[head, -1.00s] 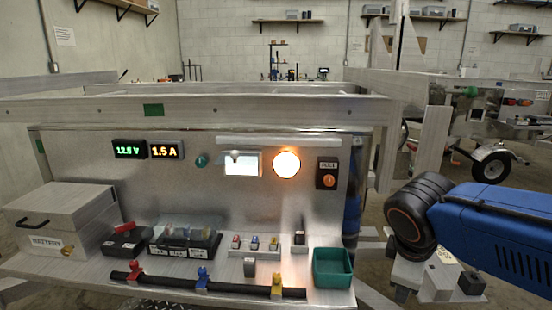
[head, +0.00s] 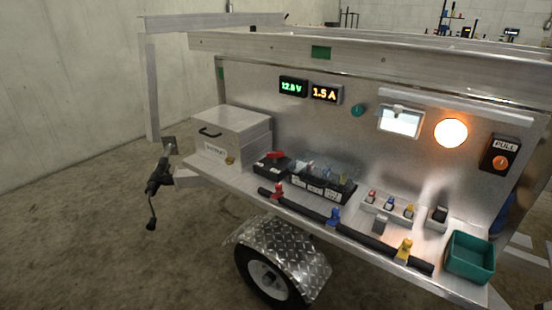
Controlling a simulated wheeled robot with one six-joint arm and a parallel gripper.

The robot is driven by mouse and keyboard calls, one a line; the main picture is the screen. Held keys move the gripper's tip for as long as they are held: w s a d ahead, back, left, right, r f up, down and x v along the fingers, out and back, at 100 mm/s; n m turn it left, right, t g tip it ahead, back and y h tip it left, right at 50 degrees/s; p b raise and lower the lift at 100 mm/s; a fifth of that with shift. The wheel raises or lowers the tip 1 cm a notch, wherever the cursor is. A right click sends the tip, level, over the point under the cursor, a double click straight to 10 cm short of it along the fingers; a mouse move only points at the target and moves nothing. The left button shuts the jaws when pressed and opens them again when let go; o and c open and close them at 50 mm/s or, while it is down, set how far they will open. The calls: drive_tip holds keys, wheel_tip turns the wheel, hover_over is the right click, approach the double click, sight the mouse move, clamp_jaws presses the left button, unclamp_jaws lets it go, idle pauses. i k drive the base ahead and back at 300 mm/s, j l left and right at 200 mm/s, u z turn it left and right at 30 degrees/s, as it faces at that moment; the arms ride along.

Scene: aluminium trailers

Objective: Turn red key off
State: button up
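The red key (head: 275,155) sits on top of a black switch box (head: 270,165) on the trailer's shelf, just right of the battery box. Its exact angle is too small to tell. The green display (head: 292,87) reads about 12.8 V and the amber display (head: 325,94) reads 1.5 A. The round lamp (head: 450,132) and the rectangular lamp (head: 400,121) are lit. My gripper is not in the current head view.
A closed grey battery box (head: 232,138) stands at the shelf's left end. A black bar with coloured clamps (head: 334,216) runs along the front edge. A fuse block (head: 323,182) and teal bin (head: 470,257) stand to the right. The floor (head: 90,240) at left is clear.

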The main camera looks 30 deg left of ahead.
sight(274, 155)
drive_tip(key=j+u, duration=0.15)
drive_tip(key=u, duration=1)
drive_tip(key=i+l, duration=0.05)
